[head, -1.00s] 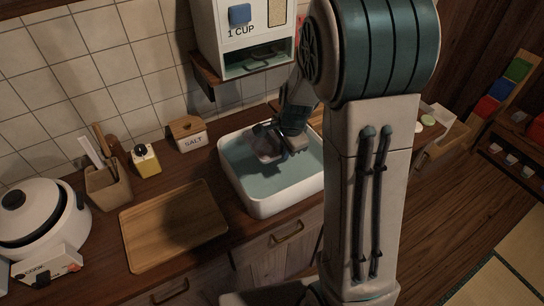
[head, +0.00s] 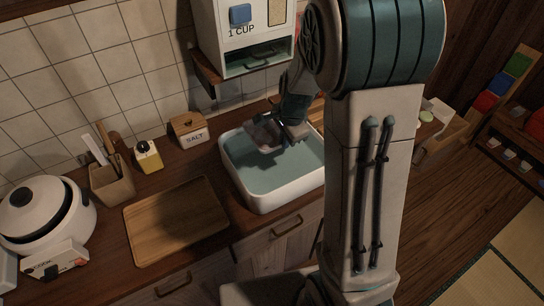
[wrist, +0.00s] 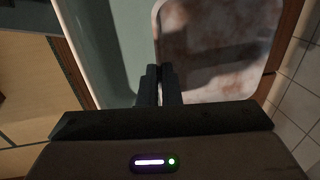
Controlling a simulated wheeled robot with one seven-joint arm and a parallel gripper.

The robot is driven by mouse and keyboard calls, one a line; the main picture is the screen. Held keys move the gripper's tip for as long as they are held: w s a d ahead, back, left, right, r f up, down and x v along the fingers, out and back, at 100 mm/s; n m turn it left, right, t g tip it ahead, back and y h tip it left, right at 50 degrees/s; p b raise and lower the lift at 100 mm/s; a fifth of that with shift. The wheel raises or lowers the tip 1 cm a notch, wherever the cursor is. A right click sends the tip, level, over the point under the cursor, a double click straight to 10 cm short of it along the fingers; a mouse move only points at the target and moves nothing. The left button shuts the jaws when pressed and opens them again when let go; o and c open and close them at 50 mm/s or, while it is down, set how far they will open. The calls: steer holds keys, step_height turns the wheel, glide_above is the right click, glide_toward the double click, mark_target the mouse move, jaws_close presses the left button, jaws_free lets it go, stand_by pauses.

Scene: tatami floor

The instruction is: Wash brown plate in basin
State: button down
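The brown plate (head: 266,136) is a rounded rectangle with a mottled pinkish-brown and pale face. In the wrist view the plate (wrist: 215,50) fills the upper right. My gripper (head: 292,136) is over the white basin (head: 272,204), which holds pale blue-green water (head: 262,178). In the wrist view my gripper's fingers (wrist: 160,72) are close together on the plate's near left edge. The plate is at the back part of the basin; I cannot tell if it touches the water. My arm hides the basin's right side.
A wooden tray (head: 176,222) lies left of the basin. A salt box (head: 188,130), a yellow jar (head: 148,157), a utensil holder (head: 111,182) and a rice cooker (head: 42,212) stand along the counter. A dispenser (head: 243,40) hangs above the basin.

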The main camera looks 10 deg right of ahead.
stand_by(0.4)
step_height(320, 180, up, 4)
steer(key=p, duration=0.3)
stand_by(0.6)
